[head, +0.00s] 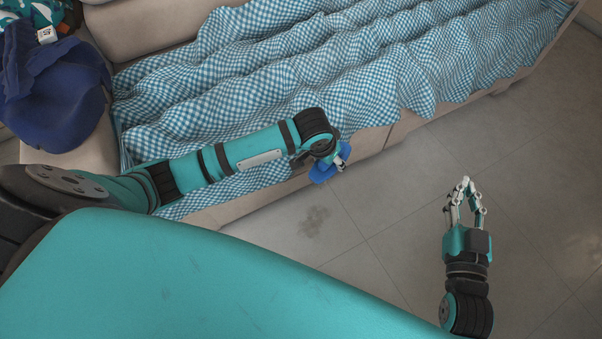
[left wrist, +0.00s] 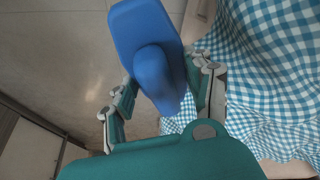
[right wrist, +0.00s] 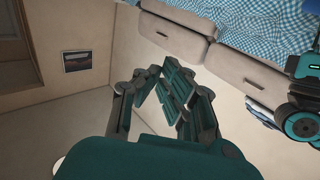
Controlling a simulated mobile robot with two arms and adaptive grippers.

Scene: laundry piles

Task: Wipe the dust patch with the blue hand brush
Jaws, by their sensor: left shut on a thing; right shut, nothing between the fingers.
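The dust patch (head: 314,221) is a dark grey smudge on the tiled floor in the head view, just in front of the sofa. The blue hand brush (left wrist: 148,38) is held in my left gripper (left wrist: 160,100). In the head view the brush (head: 322,173) shows partly under my left wrist, at the sofa's front edge, up and slightly right of the patch. Its bristles are hidden. My right gripper (head: 465,183) is shut and empty, over the floor well to the right of the patch; it also shows in the right wrist view (right wrist: 165,85).
A beige sofa (head: 408,124) with a blue checked cloth (head: 300,55) runs across the back, close to my left arm. Dark blue fabric (head: 60,95) lies on its left end. The floor (head: 540,150) at right is clear.

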